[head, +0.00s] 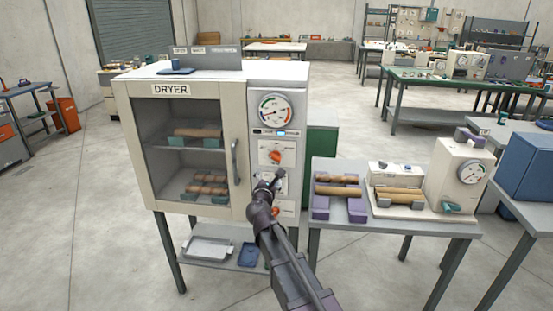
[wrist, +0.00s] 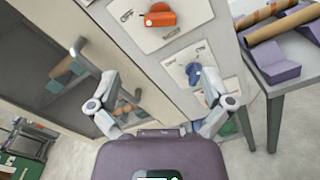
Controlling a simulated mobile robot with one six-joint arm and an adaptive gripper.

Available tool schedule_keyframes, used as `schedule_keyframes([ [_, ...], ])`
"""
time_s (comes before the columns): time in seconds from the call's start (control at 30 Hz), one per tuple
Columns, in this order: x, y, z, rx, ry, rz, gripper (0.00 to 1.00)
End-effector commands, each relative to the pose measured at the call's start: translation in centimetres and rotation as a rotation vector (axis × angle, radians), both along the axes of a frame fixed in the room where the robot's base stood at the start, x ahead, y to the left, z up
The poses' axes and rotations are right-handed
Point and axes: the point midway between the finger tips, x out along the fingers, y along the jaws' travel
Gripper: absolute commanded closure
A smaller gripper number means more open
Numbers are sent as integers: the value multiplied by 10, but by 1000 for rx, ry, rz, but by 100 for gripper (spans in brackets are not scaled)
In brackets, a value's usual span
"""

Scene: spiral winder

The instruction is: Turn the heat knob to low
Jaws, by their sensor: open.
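The dryer (head: 180,75) is a cream cabinet with a control panel right of its door. An orange knob (head: 275,156) sits on a white plate below the round gauge; it also shows at the top of the wrist view (wrist: 160,18). Below it, a blue knob (wrist: 192,72) sits on a second plate, mostly hidden by my gripper in the head view. Which one is the heat knob cannot be read from the labels. My gripper (head: 271,181) is open and empty in front of the lower plate. In the wrist view its fingers (wrist: 145,64) are spread wide, the right fingertip close to the blue knob.
The dryer door handle (head: 235,162) stands out left of the panel, near my left finger in the wrist view. A red button (head: 276,211) is low on the panel. A side table (head: 400,222) with a purple rack (head: 320,208) stands close on the right.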

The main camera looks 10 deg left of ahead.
Motion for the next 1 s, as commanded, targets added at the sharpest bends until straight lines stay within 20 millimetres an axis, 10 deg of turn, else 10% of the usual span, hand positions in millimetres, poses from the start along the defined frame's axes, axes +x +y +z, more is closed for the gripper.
schedule_keyframes([
  [1.0,125,-2,0,2,1,0,0],
])
